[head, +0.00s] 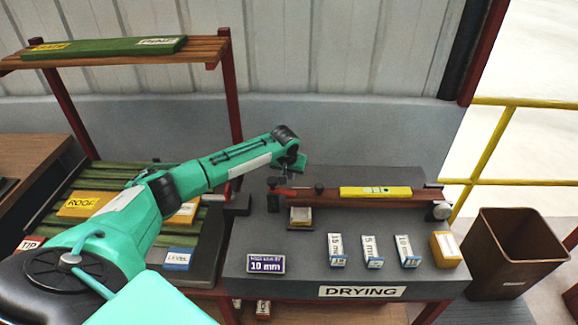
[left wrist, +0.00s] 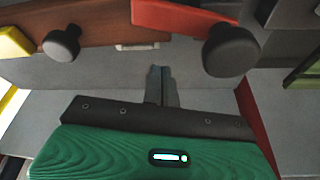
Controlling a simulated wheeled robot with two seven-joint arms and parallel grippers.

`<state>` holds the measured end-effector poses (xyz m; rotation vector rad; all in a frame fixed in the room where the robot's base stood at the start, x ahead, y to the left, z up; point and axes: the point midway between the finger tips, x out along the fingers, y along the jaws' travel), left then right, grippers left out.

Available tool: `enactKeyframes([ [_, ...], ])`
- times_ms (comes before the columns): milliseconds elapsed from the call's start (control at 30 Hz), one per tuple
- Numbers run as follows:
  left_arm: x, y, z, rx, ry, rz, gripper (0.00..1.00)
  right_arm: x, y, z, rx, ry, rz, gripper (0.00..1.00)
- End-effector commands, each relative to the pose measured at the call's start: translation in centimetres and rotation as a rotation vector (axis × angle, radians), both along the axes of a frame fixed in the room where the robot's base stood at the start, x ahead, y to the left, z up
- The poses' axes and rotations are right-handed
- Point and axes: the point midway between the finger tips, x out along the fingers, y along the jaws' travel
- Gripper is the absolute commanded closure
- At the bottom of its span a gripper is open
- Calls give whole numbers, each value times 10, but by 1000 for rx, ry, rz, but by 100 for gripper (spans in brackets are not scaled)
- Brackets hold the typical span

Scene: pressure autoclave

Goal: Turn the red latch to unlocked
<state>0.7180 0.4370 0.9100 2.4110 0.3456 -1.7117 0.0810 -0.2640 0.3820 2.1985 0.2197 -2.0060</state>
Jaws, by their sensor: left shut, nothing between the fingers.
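The red latch (head: 291,192) lies at the left end of a brown beam (head: 425,196) on the grey bench. In the left wrist view the red latch (left wrist: 180,14) is at the top, with a dark round knob (left wrist: 230,50) at its right end. My left gripper (head: 285,176) is over that end of the beam; its shut fingers (left wrist: 161,70) are empty and point toward the gap between two dark knobs. They appear apart from the latch and the knobs. The exact height of the fingertips is hard to tell. My right gripper is not in view.
A yellow level (head: 375,191) rests on the beam. A second knob (left wrist: 62,42) stands on the beam left of the fingers. Several small labelled boxes and a 10 mm sign (head: 266,264) stand along the bench front. A brown bin (head: 515,250) stands at right.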

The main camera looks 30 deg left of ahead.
Motion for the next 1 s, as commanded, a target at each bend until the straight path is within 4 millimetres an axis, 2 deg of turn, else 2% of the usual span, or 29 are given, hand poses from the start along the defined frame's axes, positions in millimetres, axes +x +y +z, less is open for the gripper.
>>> enactKeyframes([
  [67,3,1,-10,1,1,0,100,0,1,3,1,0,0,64],
  [300,-24,-6,-8,3,1,-2,100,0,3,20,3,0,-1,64],
  [433,-32,-9,-9,1,0,-2,100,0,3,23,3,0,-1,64],
  [1000,-38,-7,-9,2,1,-9,100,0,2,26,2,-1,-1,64],
])
